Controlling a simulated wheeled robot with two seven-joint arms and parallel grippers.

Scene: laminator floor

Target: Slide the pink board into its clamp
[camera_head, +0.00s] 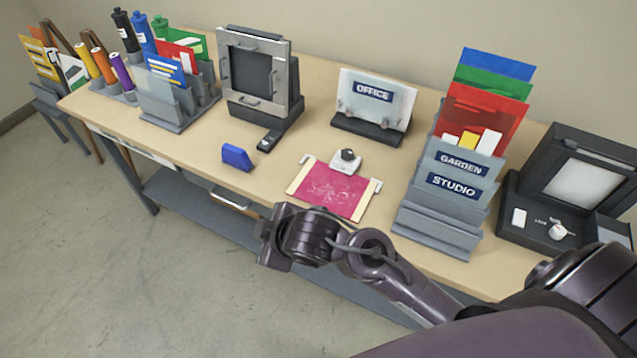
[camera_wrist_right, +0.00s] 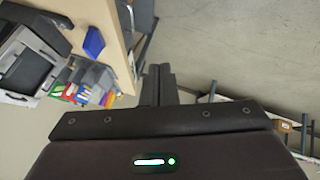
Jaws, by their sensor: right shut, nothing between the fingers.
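The pink board (camera_head: 331,192) lies flat near the table's front edge, with pale strips along its left and right sides. A white clamp block with a black knob (camera_head: 347,159) stands at the board's far edge. I cannot tell whether the board's edge is under the clamp. My right gripper (camera_head: 268,240) is in front of the table edge, left of the board and apart from it. In the right wrist view its fingers (camera_wrist_right: 160,84) are together with nothing between them, over the floor beside the table. My left gripper is not in view.
A blue block (camera_head: 237,157) lies left of the board and also shows in the right wrist view (camera_wrist_right: 94,42). A grey-framed press (camera_head: 256,75), an OFFICE holder (camera_head: 373,103), a GARDEN and STUDIO rack (camera_head: 447,190) and an open black case (camera_head: 560,200) stand around.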

